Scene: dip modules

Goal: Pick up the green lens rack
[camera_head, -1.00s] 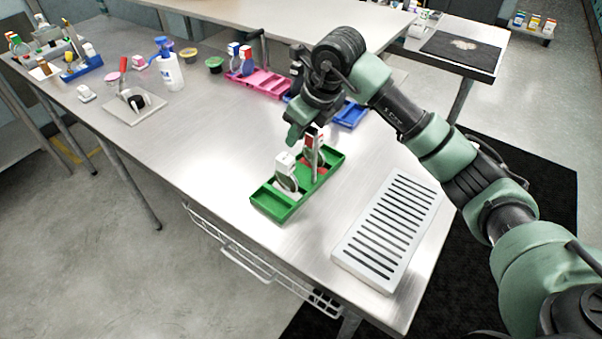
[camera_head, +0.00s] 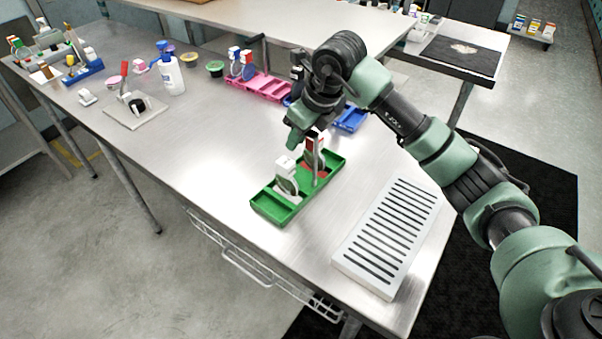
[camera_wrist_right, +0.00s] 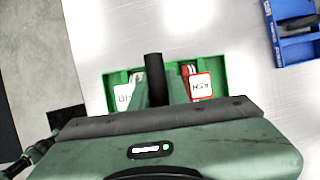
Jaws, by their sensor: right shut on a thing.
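The green lens rack (camera_head: 266,205) rests on the metal table near its front edge. It holds a white-topped lens (camera_head: 286,172) and a red-and-white one (camera_head: 315,150). In the right wrist view the rack (camera_wrist_right: 118,78) shows beyond the gripper body, with white labelled tops on either side of a dark upright post (camera_wrist_right: 154,78). My right gripper (camera_head: 312,180) reaches down from above to the middle of the rack and is shut on it. My left gripper is not in view.
A white slotted drain tray (camera_head: 388,237) lies to the right of the rack. A pink rack (camera_head: 268,88) and a blue rack (camera_head: 350,118) stand behind it. A white bottle (camera_head: 172,76) is farther left.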

